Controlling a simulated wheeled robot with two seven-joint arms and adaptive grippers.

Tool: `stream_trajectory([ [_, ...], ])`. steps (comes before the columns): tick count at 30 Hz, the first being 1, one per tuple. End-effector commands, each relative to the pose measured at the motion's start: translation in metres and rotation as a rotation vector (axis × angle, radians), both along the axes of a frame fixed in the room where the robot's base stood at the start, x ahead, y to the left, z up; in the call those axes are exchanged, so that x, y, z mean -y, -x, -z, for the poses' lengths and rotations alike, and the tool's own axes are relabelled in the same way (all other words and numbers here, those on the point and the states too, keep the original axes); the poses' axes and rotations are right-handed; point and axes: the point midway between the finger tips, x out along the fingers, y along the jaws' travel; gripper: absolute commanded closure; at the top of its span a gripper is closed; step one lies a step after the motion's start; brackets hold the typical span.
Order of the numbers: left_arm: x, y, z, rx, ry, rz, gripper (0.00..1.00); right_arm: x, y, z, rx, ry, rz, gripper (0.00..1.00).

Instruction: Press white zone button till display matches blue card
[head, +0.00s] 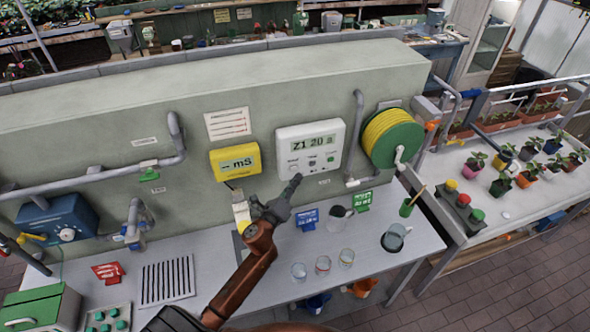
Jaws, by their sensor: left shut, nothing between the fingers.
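A white control box (283,143) hangs on the grey-green wall. Its grey display (313,143) reads roughly "Z1 20" with a last character I cannot make out. Small buttons sit in a row below; the left one is pale (294,163), and their labels are too small to read. A blue card (307,219) with white writing, unreadable here, stands on the table below the box. My left gripper (295,181) is shut and empty, its tip just under the box's lower left part. Whether it touches the box is unclear. My right gripper is out of view.
A yellow meter (236,161) is left of the box; a green-yellow hose reel (393,138) is right.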

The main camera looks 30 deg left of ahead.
Motion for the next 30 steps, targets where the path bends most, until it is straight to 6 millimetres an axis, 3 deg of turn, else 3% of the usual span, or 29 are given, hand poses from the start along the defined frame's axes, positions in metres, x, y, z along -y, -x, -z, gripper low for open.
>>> stream_trajectory([
  [12, 0.026, 0.023, -0.001, 0.000, 0.001, -0.001, 1.00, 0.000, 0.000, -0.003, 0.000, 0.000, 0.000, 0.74],
  [30, 0.026, 0.022, 0.000, 0.000, 0.001, -0.001, 1.00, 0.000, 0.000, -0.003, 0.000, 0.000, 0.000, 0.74],
])
